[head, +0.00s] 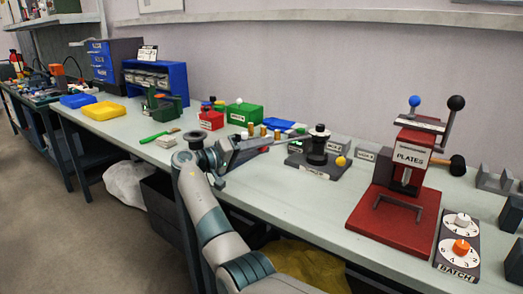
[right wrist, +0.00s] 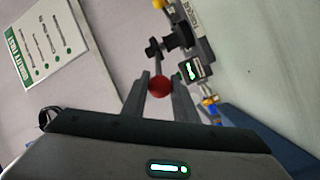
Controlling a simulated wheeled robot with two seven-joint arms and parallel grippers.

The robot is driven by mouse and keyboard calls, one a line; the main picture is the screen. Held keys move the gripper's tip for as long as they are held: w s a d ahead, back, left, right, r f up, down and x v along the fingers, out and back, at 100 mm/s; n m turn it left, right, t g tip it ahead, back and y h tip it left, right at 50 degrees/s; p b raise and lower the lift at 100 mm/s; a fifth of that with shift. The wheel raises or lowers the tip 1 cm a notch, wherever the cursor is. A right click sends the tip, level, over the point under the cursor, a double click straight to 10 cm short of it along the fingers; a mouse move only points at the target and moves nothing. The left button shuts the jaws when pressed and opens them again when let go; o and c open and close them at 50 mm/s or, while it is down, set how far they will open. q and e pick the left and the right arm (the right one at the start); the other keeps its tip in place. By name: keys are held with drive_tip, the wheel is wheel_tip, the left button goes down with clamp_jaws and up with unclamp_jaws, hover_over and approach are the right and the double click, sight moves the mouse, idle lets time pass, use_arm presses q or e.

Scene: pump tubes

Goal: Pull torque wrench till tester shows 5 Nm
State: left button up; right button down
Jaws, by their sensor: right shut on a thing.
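The torque tester (head: 318,172) is a dark base plate with a black upright post, standing on the bench in the middle of the head view. The torque wrench (head: 290,138) reaches from the post leftward to my right gripper (head: 268,145). In the right wrist view, the red end of the wrench (right wrist: 160,87) sits between the two fingers of the right gripper, which is shut on it. The tester's small display (right wrist: 192,71) shows green marks there, too small to read. My left gripper is in neither view.
A red press labelled PLATES (head: 408,158) stands right of the tester, beside a dial box marked BATCH (head: 458,245). A red box (head: 211,120) and green box (head: 243,114) stand behind my right arm. A green-handled tool (head: 158,136) lies left. Bench front between tester and press is clear.

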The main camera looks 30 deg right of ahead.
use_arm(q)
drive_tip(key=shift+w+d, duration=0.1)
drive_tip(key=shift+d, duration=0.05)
use_arm(e)
drive_tip(key=shift+w+r, duration=0.1)
drive_tip(key=c, duration=1.4)
unclamp_jaws()
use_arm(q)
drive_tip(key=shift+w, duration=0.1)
use_arm(e)
drive_tip(key=shift+w, duration=0.15)
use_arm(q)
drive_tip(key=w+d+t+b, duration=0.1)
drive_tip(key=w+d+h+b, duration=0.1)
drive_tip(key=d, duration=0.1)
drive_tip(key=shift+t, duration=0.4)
use_arm(e)
drive_tip(key=s+a, duration=0.1)
drive_tip(key=a, duration=1.6)
drive_tip(key=shift+s+a, duration=0.15)
drive_tip(key=shift+a, duration=0.05)
